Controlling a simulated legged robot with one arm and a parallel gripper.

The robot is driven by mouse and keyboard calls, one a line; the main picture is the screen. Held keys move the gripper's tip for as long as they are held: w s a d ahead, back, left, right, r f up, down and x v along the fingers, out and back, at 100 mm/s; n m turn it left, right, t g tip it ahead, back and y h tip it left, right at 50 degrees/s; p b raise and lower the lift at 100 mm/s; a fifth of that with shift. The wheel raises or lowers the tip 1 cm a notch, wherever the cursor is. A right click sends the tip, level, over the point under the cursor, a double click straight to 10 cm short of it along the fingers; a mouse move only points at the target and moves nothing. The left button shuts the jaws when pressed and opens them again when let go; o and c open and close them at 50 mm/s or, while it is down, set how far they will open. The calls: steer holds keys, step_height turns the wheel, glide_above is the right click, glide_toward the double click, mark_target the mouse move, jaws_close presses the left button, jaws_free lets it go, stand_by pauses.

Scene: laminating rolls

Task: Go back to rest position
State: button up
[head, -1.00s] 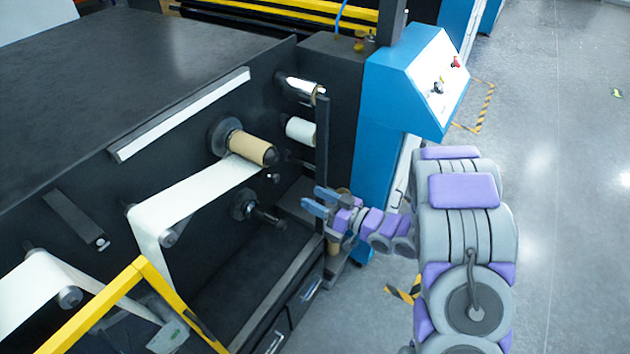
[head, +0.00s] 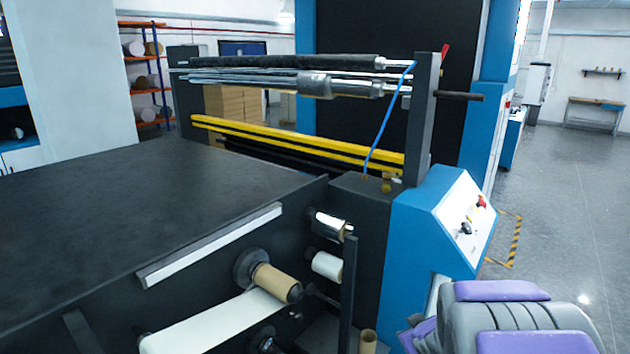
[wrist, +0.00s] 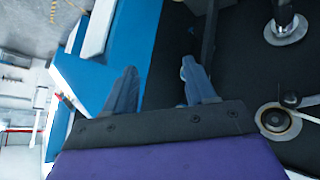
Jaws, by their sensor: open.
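My gripper (wrist: 159,80) shows in the wrist view with its two grey-blue fingers spread apart and nothing between them. The blue machine housing (wrist: 122,50) lies beyond the left finger, and the black machine face (wrist: 240,75) lies beyond the right one. In the head view my gripper is out of sight. Only part of my purple and grey arm shows at the lower right, beside the blue control console (head: 440,225).
The black machine carries a brown cardboard core (head: 277,284) with white film (head: 215,325), plus a white roll (head: 327,265). A dark upright post (head: 349,295) stands close by. A brown tube (head: 368,341) stands near my arm. Open grey floor (head: 560,240) lies at the right.

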steer(key=s+a+r+m+g, duration=0.1)
steer(key=s+a+r+g, duration=0.1)
steer(key=s, duration=1)
steer(key=s+a+r+m+g, duration=0.2)
steer(key=s+a+g, duration=0.2)
steer(key=s, duration=0.9)
steer(key=s+a+r+m+g, duration=0.1)
steer(key=s+g, duration=0.4)
steer(key=s, duration=0.8)
steer(key=shift+a+r+y, duration=0.3)
steer(key=shift+a+r, duration=0.55)
steer(key=shift+a, duration=0.35)
steer(key=shift+d, duration=0.1)
steer(key=shift+c, duration=1.2)
